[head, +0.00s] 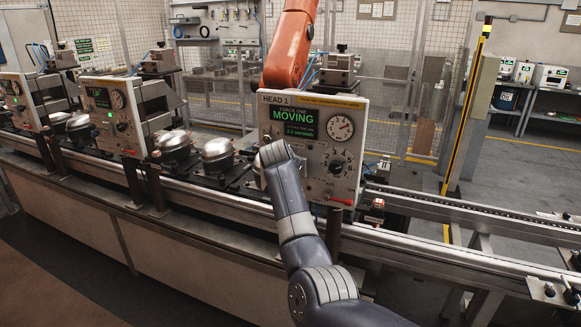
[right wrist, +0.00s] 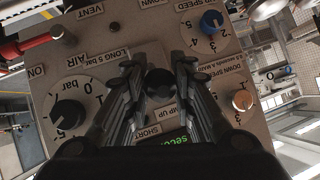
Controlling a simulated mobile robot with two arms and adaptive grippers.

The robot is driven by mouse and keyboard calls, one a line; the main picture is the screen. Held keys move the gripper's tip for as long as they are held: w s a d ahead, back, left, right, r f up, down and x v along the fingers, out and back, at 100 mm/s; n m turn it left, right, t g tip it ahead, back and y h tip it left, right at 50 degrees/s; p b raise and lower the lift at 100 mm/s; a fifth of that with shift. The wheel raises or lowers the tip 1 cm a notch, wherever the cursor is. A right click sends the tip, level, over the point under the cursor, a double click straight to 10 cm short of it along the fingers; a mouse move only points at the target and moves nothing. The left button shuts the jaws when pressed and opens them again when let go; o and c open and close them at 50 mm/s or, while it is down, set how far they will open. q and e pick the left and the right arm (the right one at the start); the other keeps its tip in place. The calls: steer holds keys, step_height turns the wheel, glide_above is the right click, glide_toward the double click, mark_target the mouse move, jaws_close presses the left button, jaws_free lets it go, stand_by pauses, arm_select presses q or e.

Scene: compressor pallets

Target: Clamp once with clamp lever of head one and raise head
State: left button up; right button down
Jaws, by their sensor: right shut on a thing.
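Head one (head: 311,150) is a grey panel marked "HEAD 1". Its green screen (head: 297,124) reads "MOVING" with a line in seconds below. In the right wrist view the panel (right wrist: 105,38) appears upside down. My right gripper (right wrist: 170,80) is shut on the clamp lever, whose black round knob (right wrist: 160,82) shows between the fingers, beside a partly covered label ending "MP UP". The lever's shaft is hidden. My left gripper is not in view.
The panel carries a gauge (head: 340,128), a black dial (head: 336,167) and a red lever (head: 341,202). Silver compressors (head: 218,153) stand on the conveyor to the left. An orange robot arm (head: 290,50) rises behind.

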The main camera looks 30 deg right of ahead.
steer(key=c, duration=1.3)
jaws_free()
steer(key=shift+r, duration=0.1)
steer(key=v, duration=1.2)
steer(key=shift+w, duration=0.1)
